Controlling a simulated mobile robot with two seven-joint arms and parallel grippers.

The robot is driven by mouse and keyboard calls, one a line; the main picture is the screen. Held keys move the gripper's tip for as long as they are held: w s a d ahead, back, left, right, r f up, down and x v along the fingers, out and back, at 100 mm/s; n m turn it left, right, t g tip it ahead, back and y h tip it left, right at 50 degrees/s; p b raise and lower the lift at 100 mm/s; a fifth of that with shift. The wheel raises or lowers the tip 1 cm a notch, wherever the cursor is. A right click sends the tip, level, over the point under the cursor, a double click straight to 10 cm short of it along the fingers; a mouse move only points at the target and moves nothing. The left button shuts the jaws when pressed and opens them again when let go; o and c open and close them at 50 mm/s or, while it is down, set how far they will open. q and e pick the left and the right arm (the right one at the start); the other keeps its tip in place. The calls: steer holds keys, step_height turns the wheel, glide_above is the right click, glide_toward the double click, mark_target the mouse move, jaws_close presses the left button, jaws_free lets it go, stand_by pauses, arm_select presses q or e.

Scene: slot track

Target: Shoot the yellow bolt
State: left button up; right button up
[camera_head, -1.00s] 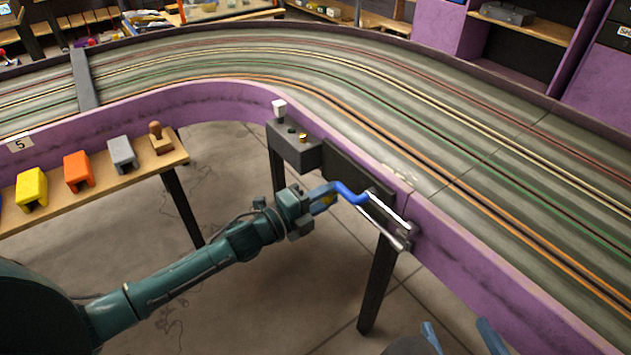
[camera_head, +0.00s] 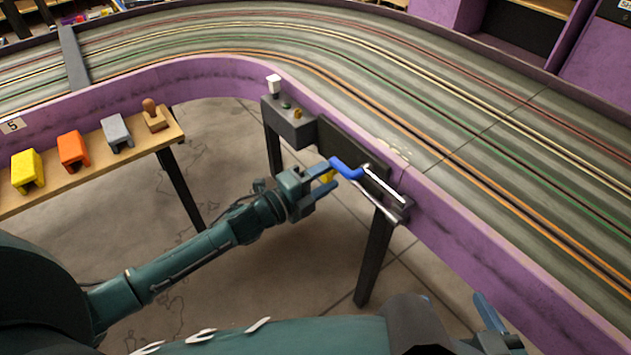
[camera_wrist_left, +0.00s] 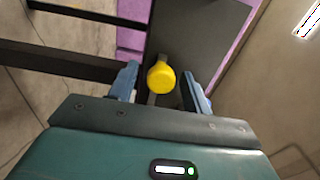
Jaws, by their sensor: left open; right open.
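The yellow bolt (camera_head: 328,177) shows in the head view as a small yellow patch between the fingers of my left gripper (camera_head: 326,178). In the left wrist view its round yellow knob (camera_wrist_left: 160,77) lies between the two blue fingers (camera_wrist_left: 160,88), with a gap on each side. My left gripper is open around the knob; I cannot tell whether either finger touches it. The rest of the bolt is hidden. My right gripper (camera_head: 457,305) is open at the bottom right, away from the bolt and partly hidden behind my arm.
A bright blue handle (camera_head: 347,169) with metal rods (camera_head: 385,185) sits just right of my left gripper, by the purple track wall (camera_head: 470,240). A grey button box (camera_head: 290,122) stands behind. A wooden shelf (camera_head: 90,160) with coloured blocks is at the left.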

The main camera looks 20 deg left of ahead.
arm_select(q)
steer(key=v, duration=1.3)
steer(key=shift+p, duration=0.45)
arm_select(e)
steer(key=shift+s+d+r, duration=0.2)
steer(key=shift+r, duration=0.45)
steer(key=shift+f, duration=0.1)
arm_select(q)
steer(key=s+d+r+n+y, duration=0.1)
steer(key=s+d+n+y, duration=0.15)
steer(key=s+n, duration=0.6)
steer(key=s+d+r+n+y, duration=0.2)
steer(key=s+n+y, duration=0.2)
steer(key=n, duration=1)
steer(key=r+g+p, duration=0.1)
steer(key=r+p, duration=0.1)
steer(key=p, duration=0.7)
steer(key=r+g+y+p, duration=0.1)
steer(key=r+g+p, duration=0.1)
steer(key=p, duration=0.8)
steer(key=shift+w+d+r+g, duration=0.25)
steer(key=shift+r+g, duration=0.05)
steer(key=shift+r, duration=0.2)
arm_select(e)
steer(key=r+g, duration=0.2)
steer(key=r, duration=0.1)
steer(key=r+g+h, duration=0.1)
steer(key=r, duration=0.1)
steer(key=shift+w+r, duration=0.1)
steer(key=shift+w, duration=0.15)
